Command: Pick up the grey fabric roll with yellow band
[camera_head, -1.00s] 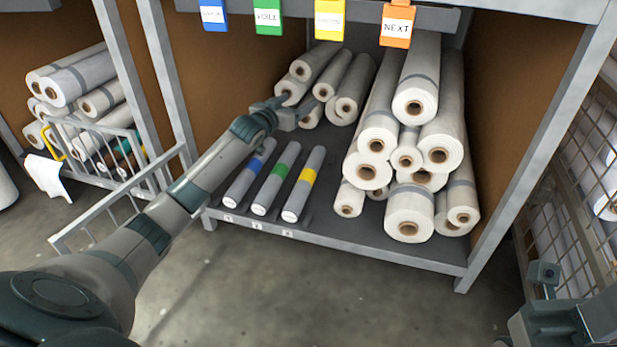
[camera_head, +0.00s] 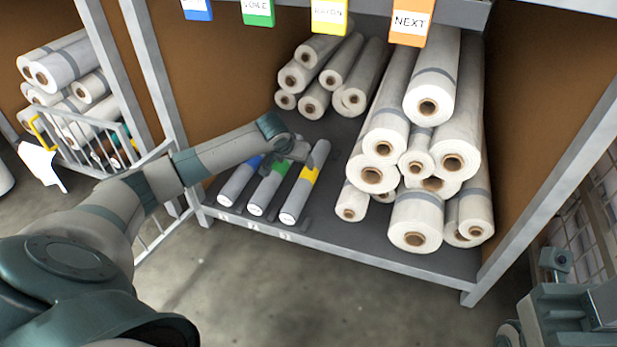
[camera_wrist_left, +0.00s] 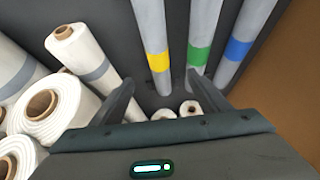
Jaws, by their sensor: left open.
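The grey fabric roll with the yellow band (camera_head: 297,198) lies on the shelf floor, rightmost of three grey rolls, its white end toward the shelf's front edge. Its far part is partly covered by my left gripper (camera_head: 303,152), which is over the far ends of the rolls. In the left wrist view the yellow-banded roll (camera_wrist_left: 157,61) shows upright in the picture, ahead of the spread fingers of my left gripper (camera_wrist_left: 172,95). The gripper is open with nothing between its fingers. Part of my right arm shows at the lower right; its fingers cannot be made out.
The green-banded roll (camera_head: 268,186) and blue-banded roll (camera_head: 240,180) lie just left. A stack of large white rolls (camera_head: 415,215) stands close on the right, more white rolls (camera_head: 312,100) behind. Coloured tags (camera_head: 411,22) hang above. A metal post (camera_head: 160,80) stands left.

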